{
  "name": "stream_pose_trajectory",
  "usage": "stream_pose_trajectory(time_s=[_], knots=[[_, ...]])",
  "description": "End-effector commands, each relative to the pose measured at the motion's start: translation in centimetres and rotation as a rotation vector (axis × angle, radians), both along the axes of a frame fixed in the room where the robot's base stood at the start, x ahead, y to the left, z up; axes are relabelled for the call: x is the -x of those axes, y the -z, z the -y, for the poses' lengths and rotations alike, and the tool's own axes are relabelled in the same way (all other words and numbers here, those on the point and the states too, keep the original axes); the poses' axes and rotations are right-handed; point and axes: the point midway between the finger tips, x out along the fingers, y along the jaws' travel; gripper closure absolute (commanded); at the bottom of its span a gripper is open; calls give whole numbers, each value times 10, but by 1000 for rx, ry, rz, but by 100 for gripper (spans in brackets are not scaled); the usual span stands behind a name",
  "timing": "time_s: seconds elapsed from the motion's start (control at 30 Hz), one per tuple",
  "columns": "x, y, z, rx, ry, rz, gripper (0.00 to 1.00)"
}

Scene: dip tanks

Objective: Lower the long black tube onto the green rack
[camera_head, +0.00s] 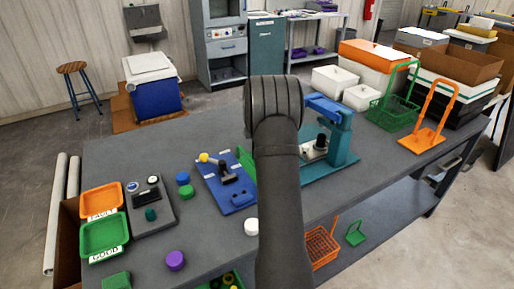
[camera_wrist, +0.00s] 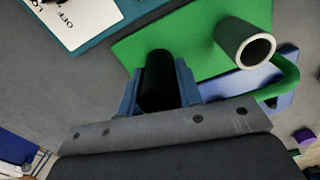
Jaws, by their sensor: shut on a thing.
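In the wrist view, my gripper (camera_wrist: 160,92) has its blue fingers shut on the long black tube (camera_wrist: 159,70), seen nearly end-on. The green rack (camera_wrist: 185,42) is a flat green plate beyond the fingers. The tube overlaps the rack's near edge in this view; I cannot tell its height or whether they touch. A short hollow tube with a pale rim (camera_wrist: 246,45) stands on the rack's right part. In the head view only a sliver of the green rack (camera_head: 247,163) shows beside my arm; the gripper and black tube are hidden behind the arm.
A blue fixture (camera_head: 225,183) with a black clamp stands left of the rack. A teal press (camera_head: 338,145) stands to its right. Coloured caps, a white cap (camera_head: 251,226) and labelled trays (camera_head: 103,236) lie on the left of the grey bench. Baskets and boxes fill the right end.

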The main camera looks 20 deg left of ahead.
Motion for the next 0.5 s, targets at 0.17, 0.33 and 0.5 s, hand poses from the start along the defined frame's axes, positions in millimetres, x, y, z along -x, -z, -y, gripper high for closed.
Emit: stream_pose_trajectory(time_s=[0.17,0.33,0.5], knots=[[0,3,0,0,0,0,99],[0,6,0,-1,0,1,99],[0,8,0,-1,0,1,99]])
